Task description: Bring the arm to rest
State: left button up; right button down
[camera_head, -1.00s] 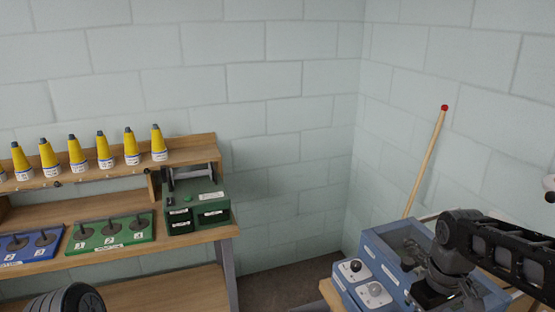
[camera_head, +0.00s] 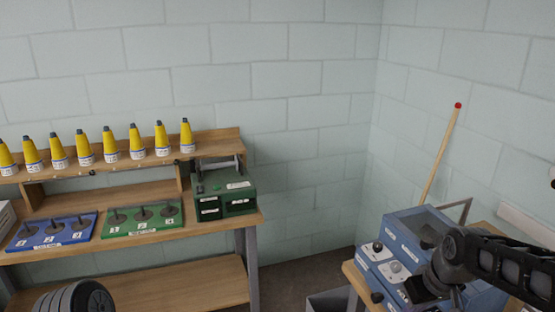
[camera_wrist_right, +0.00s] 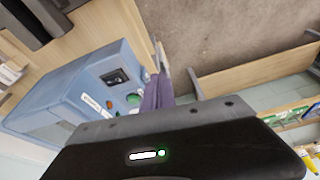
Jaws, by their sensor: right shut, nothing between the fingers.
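My right arm (camera_head: 510,265) comes in from the right edge of the head view, bent at a dark joint beside a blue machine (camera_head: 392,250). In the right wrist view, the black gripper body fills the bottom. My right gripper (camera_wrist_right: 160,92) is shut and empty, and the blue machine (camera_wrist_right: 75,88) lies to its left in that picture. I cannot tell whether the gripper is touching the machine. My left gripper is out of view.
A wooden bench (camera_head: 195,290) at left carries a row of yellow cones (camera_head: 162,140), a blue peg board (camera_head: 52,232), a green peg board (camera_head: 143,221) and a green box (camera_head: 225,202). A red-tipped rod (camera_head: 440,155) leans at right. A grey bin (camera_head: 328,302) stands on the floor between benches.

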jog(key=a+f+m+t+y, duration=0.1)
jog(key=a+f+m, duration=0.1)
jog(key=a+f, duration=0.6)
jog(key=a+f+m+t+y, duration=0.15)
jog(key=a+f, duration=0.25)
jog(key=f, duration=0.7)
jog(key=s+a+f+g, duration=0.2)
jog(key=s+a+f, duration=0.3)
jog(key=s+f, duration=0.3)
jog(key=s+a+f+g, duration=0.3)
jog(key=s+a+f, duration=0.2)
jog(key=s, duration=0.8)
notch_tip(320, 180, down, 4)
jog(key=shift+s+a+r+y+b, duration=0.2)
jog(key=shift+s+a+y+b, duration=0.15)
jog(key=shift+a+b, duration=0.1)
